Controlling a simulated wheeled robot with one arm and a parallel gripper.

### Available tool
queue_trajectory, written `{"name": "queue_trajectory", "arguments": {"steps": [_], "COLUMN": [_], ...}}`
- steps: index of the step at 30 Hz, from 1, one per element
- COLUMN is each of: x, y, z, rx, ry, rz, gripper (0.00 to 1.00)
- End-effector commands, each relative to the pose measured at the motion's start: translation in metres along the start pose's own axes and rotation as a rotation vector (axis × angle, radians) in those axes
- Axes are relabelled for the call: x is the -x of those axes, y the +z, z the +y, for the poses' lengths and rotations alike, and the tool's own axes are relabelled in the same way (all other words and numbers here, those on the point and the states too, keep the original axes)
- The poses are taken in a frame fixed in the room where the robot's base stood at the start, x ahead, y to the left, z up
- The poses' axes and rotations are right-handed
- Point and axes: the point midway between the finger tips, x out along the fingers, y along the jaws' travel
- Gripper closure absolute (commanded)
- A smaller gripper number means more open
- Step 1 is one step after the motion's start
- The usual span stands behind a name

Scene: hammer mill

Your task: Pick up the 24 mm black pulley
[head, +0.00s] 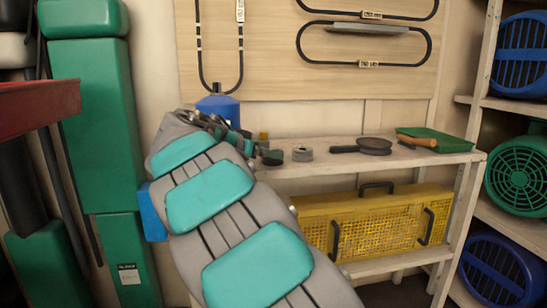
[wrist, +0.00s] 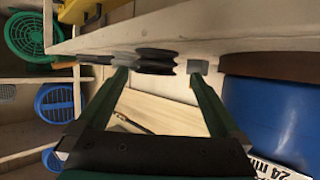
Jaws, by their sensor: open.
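In the head view a small black pulley (head: 272,158) sits on the pale bench, just right of my gripper (head: 250,142), partly overlapped by it. In the wrist view, which looks upside down, a dark grooved pulley (wrist: 156,54) shows beyond the gap between the fingertips of my gripper (wrist: 158,80). The fingers are wide apart with nothing between them. I cannot tell how far the tips are from the pulley. A grey pulley (head: 302,154) lies just right of the black one in the head view.
On the bench (head: 335,168) lie a dark round pan-like part (head: 374,146) and a green tray (head: 436,141). A blue container (head: 218,106) stands behind my gripper; a "24 mm" label (wrist: 277,168) shows beside blue in the wrist view. A yellow guard (head: 375,222) is below.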

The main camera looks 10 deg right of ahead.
Motion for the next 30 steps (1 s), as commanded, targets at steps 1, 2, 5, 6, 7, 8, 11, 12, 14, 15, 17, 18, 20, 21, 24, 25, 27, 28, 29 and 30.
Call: {"name": "queue_trajectory", "arguments": {"steps": [1,2,5,6,7,8,11,12,14,15,17,18,20,21,24,25,27,28,29,30], "x": [-0.005,-0.008,-0.023,-0.029,-0.034,-0.038,-0.047,-0.049,-0.05,-0.05,-0.05,-0.05,-0.05,-0.05,-0.05,-0.05,-0.05,-0.05,-0.05,-0.05], "y": [-0.001,-0.001,-0.002,-0.002,-0.002,-0.002,-0.001,-0.001,-0.001,-0.001,-0.001,-0.001,-0.001,-0.001,-0.001,-0.001,-0.001,-0.001,-0.001,-0.001], "z": [0.001,0.002,0.005,0.006,0.006,0.006,0.006,0.006,0.006,0.006,0.006,0.006,0.006,0.006,0.006,0.006,0.006,0.006,0.006,0.006], "rx": [0.001,0.002,0.002,0.002,0.002,0.002,0.003,0.003,0.003,0.002,0.002,0.002,0.002,0.002,0.002,0.002,0.002,0.002,0.002,0.002], "ry": [0.001,0.001,0.0,0.0,0.001,0.002,0.002,0.002,0.001,0.001,0.001,0.0,0.0,0.0,0.0,0.0,0.0,0.0,0.0,0.0], "rz": [0.0,0.0,-0.001,-0.003,-0.002,-0.002,-0.002,-0.001,0.0,0.0,0.0,0.001,0.0,0.0,0.0,0.0,0.0,0.0,0.0,0.0], "gripper": [0.0,0.0,0.0,0.0,0.0,0.0,0.0,0.0,0.0,0.0,0.0,0.0,0.02,0.07,0.18,0.21,0.29,0.33,0.36,0.41]}}
